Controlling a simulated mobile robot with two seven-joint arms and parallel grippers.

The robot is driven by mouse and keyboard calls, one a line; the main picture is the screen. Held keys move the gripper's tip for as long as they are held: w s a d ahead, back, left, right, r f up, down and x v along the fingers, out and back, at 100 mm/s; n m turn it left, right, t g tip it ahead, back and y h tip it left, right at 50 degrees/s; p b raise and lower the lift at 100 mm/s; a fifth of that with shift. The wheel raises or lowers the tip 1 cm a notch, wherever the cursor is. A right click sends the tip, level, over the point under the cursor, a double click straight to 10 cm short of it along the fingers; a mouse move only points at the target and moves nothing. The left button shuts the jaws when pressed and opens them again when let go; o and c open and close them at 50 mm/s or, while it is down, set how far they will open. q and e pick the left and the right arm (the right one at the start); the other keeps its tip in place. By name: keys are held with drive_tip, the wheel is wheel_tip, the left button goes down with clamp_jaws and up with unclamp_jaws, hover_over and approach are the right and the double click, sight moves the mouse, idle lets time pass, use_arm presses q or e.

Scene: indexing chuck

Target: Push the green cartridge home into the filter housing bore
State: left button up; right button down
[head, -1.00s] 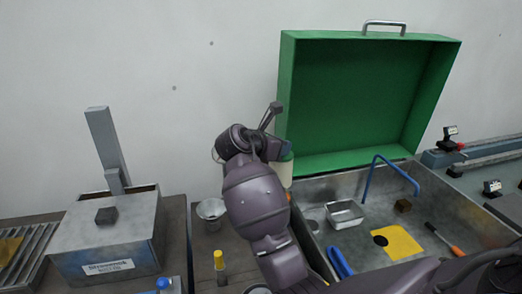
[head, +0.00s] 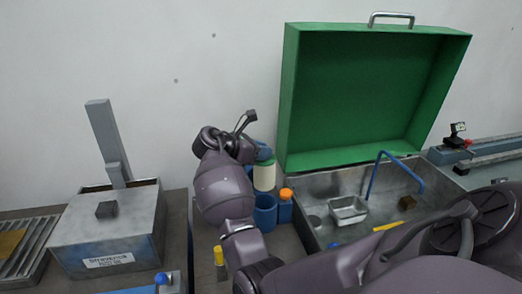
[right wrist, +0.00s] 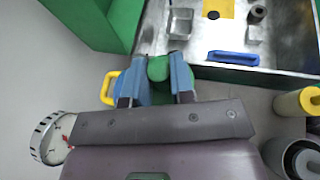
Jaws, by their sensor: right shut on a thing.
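The green-topped cartridge with a cream body (head: 264,176) stands upright in the head view. My right gripper (head: 264,154) is shut on its green top, which shows between the blue fingers in the right wrist view (right wrist: 159,68). A blue cup-like body with a round opening (head: 265,212), which looks like the filter housing, is just below the cartridge in the head view. The cartridge's lower end is close to its rim; I cannot tell whether it has entered the bore. My arm partly covers the housing's left side. My left gripper is not in view.
A blue bottle with an orange cap (head: 286,203) stands close right of the housing. The open green-lidded case (head: 375,100) with a metal tray (head: 348,209) and blue hook (head: 372,180) is to the right. A grey box (head: 108,235) stands left. A yellow-capped bottle (head: 219,256) is in front.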

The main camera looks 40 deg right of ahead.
sight(255, 174)
drive_tip(key=shift+f, duration=2.9)
drive_tip(key=shift+f, duration=1.45)
drive_tip(key=shift+f+b, duration=0.65)
drive_tip(key=shift+f, duration=1.6)
drive_tip(key=shift+f+b, duration=0.5)
drive_tip(key=shift+f, duration=1.15)
